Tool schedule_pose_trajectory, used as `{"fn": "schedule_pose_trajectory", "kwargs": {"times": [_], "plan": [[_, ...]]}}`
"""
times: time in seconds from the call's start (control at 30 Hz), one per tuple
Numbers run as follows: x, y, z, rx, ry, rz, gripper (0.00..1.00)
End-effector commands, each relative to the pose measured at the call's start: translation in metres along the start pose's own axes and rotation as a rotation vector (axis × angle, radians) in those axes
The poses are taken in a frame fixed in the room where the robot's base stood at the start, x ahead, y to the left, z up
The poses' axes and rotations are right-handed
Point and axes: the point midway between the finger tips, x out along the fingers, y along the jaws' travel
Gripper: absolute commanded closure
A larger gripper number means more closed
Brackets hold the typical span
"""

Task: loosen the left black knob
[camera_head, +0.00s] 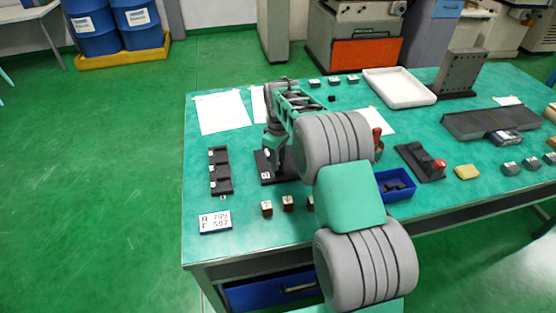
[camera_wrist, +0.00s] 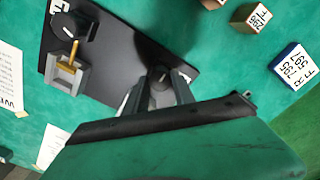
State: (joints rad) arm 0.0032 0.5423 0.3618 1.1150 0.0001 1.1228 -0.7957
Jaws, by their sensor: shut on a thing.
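A black plate (camera_head: 264,166) lies on the green table, largely hidden by my arm in the head view. In the wrist view the plate (camera_wrist: 122,62) carries two black knobs. The left black knob (camera_wrist: 160,74) has a pale pointer mark and sits between my fingers. My gripper (camera_wrist: 158,92) is shut on it; it also shows in the head view (camera_head: 274,152), pointing down at the plate. The other black knob (camera_wrist: 70,27), with a white mark, stands free at the plate's far end. Next to it is a grey holder (camera_wrist: 66,76) with a brass pin.
Small labelled blocks (camera_head: 267,208) and a number plate (camera_head: 215,222) lie at the table's near edge. A black rack (camera_head: 220,171) stands to the left, a blue bin (camera_head: 395,186) to the right. White sheets (camera_head: 222,112) lie behind. The left floor is clear.

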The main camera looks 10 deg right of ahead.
Motion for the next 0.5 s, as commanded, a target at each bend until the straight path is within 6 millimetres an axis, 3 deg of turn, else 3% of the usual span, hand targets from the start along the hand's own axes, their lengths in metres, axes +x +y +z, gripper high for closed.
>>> {"fn": "schedule_pose_trajectory", "kwargs": {"times": [0.4, 0.43, 0.5], "plan": [[-0.0013, 0.0004, -0.0007, -0.010, 0.002, 0.002, 1.00], [-0.0013, 0.0004, -0.0008, -0.010, 0.002, 0.002, 0.69], [-0.0012, 0.0004, -0.0007, -0.010, 0.002, 0.002, 0.63]]}}
